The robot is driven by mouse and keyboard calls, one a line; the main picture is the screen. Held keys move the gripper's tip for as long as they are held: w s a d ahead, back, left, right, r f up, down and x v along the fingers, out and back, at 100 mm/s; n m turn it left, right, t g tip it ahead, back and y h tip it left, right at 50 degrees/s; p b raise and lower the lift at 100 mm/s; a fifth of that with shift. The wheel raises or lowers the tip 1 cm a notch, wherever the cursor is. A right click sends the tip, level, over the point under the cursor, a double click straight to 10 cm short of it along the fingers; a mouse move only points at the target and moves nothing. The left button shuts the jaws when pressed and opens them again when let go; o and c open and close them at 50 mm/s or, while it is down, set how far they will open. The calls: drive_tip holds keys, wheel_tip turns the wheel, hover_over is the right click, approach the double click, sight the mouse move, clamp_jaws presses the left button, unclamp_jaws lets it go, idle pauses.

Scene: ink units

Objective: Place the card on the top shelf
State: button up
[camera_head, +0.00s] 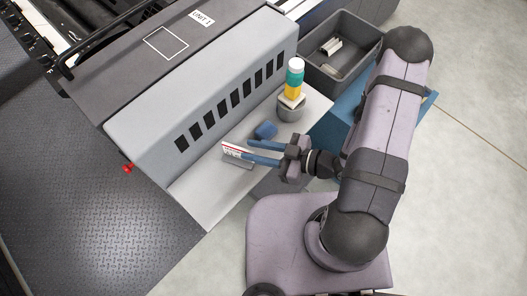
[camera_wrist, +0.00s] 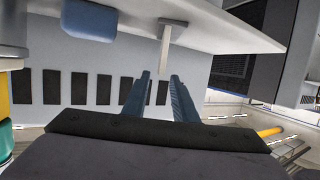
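A white card with a red edge (camera_head: 232,149) stands tilted at the front of the pale ledge, with a grey part below it. In the wrist view a thin pale upright piece (camera_wrist: 165,48), probably the card or its support edge-on, shows between the fingertip ends. My gripper (camera_head: 250,150) has two blue fingers pointing left at the card; in the wrist view its fingers (camera_wrist: 160,82) are apart, with gaps beside the thin piece. Contact with the card cannot be told. The unit's dark top (camera_head: 125,62) has a white outlined square; no surface is clearly marked as the top shelf.
A blue block (camera_head: 265,131) lies on the pale ledge (camera_head: 205,190) close behind my fingers. A grey bin (camera_head: 313,72) holds a pale item. A red knob (camera_head: 128,169) sticks out left.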

drive_tip(key=shift+v, duration=1.3)
drive_tip(key=w+d+f+h, duration=0.2)
drive_tip(key=d+f+h, duration=0.1)
drive_tip(key=shift+w+f+g, duration=0.25)
drive_tip(key=shift+w+g, duration=0.05)
drive_tip(key=shift+w, duration=0.05)
drive_tip(key=w+d+h, duration=0.1)
drive_tip(key=w+d+f+h, duration=0.1)
drive_tip(key=d, duration=0.1)
drive_tip(key=d+f+m+h, duration=0.1)
drive_tip(key=d, duration=0.1)
drive_tip(key=shift+w+h, duration=0.3)
drive_tip(key=shift+w, duration=0.1)
drive_tip(key=w+d+r+m+h, duration=0.25)
drive_tip(key=d+h, duration=0.25)
drive_tip(key=d, duration=0.3)
drive_tip(key=s+d+r+m+g+h, duration=0.3)
drive_tip(key=s+r+m, duration=0.1)
drive_tip(key=r+m, duration=0.2)
drive_tip(key=s+a+r+m+g+y, duration=0.1)
drive_tip(key=s+a+r+m+g, duration=0.1)
drive_tip(key=s+a+r+m, duration=0.2)
drive_tip(key=s+a+r, duration=0.1)
drive_tip(key=s, duration=0.2)
drive_tip(key=shift+a, duration=0.4)
